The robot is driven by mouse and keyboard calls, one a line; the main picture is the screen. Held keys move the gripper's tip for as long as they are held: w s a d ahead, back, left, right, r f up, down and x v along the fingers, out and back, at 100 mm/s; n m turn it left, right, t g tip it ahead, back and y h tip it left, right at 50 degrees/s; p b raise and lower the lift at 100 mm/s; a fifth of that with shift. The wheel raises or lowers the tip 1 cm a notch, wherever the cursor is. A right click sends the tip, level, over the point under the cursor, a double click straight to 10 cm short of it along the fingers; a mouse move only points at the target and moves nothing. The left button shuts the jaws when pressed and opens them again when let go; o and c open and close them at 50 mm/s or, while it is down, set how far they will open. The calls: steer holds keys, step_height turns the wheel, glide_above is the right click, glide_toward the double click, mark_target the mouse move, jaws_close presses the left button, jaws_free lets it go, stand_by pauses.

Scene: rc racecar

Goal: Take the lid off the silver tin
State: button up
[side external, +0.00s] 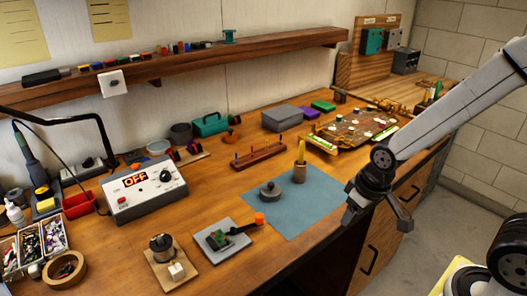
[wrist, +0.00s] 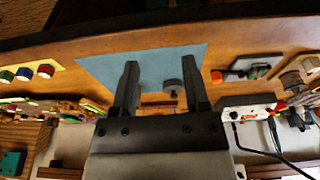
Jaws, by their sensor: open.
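A small round grey tin (side external: 270,191) with a knobbed lid sits on the blue mat (side external: 318,212). The lid appears to be on it; its seam is too small to make out. In the wrist view the tin (wrist: 173,86) shows between my finger tips, nearer the right finger, and is partly hidden by it. My gripper (side external: 352,212) hangs over the mat's right edge, apart from the tin and to its right. In the wrist view my gripper (wrist: 160,78) has its fingers spread wide with nothing held.
A wooden cup with yellow sticks (side external: 299,171) stands right behind the tin. A power supply box (side external: 146,188) reads OFF. The front of the mat is clear.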

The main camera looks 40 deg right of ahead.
steer(key=shift+o, duration=0.9)
steer(key=m+g, duration=0.3)
steer(key=m, duration=1.5)
glide_above(272, 183)
steer(key=shift+r, duration=0.15)
steer(key=shift+f, duration=1.35)
